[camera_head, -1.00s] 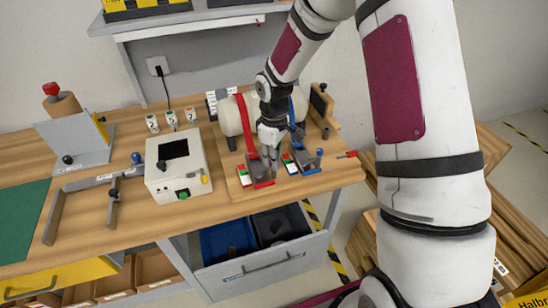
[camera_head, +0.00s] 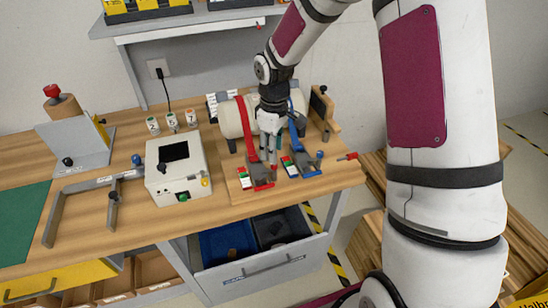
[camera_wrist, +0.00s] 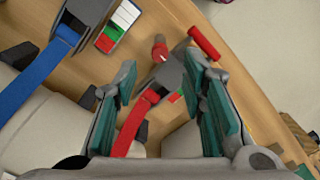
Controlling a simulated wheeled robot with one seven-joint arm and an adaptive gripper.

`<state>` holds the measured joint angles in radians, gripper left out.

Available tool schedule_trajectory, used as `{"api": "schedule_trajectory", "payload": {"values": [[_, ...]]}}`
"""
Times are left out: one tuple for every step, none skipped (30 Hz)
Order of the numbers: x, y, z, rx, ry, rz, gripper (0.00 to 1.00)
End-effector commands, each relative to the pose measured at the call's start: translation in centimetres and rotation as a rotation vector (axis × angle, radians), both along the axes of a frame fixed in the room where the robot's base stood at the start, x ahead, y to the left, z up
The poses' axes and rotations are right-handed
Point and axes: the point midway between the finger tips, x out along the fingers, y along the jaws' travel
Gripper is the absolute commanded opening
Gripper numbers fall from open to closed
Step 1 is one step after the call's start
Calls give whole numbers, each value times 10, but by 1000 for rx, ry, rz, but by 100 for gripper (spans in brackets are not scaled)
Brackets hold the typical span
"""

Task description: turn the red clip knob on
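The red clip (camera_head: 258,172) stands on the wooden board at the bench's right front, with a red strap (camera_head: 246,128) running back over a pale cylinder. In the wrist view, a red-topped knob (camera_wrist: 159,52) stands beside the grey clip body (camera_wrist: 169,78), beyond the fingertips. A red bar (camera_wrist: 204,43) lies at the clip's end. My gripper (camera_head: 270,156) is above the red clip, pointing down. In the wrist view, my gripper (camera_wrist: 168,88) is open, its teal-padded fingers well apart with nothing held. In the head view the fingers partly hide the knob area.
The blue clip (camera_head: 306,162) stands close to the right, with its own knob (camera_head: 319,156) and blue strap. A white control box (camera_head: 178,170) is to the left. An open drawer (camera_head: 262,270) sticks out below the bench front.

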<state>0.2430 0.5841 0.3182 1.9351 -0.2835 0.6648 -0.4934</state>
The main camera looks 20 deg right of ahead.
Motion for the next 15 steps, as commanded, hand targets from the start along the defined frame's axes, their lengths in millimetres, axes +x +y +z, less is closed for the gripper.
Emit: {"api": "schedule_trajectory", "payload": {"values": [[1, -1, 13, -1, -5, -2, 38], [1, -1, 19, 0, -4, -2, 38], [1, -1, 27, 0, -6, -2, 38], [1, -1, 32, 0, -4, -1, 38], [1, 0, 38, 0, -4, -1, 38], [1, 0, 44, 0, -4, -1, 38], [0, 0, 49, 0, -3, -1, 38], [1, 0, 53, 0, -3, -1, 38], [1, 0, 57, 0, -3, 0, 38], [0, 0, 61, -1, -2, 0, 38], [0, 0, 63, 0, -1, 0, 38], [1, 0, 66, 0, -1, 0, 38], [0, 0, 67, 0, -1, 0, 38], [0, 0, 69, 1, -1, 0, 38], [0, 0, 70, 0, 0, 0, 38]]}}
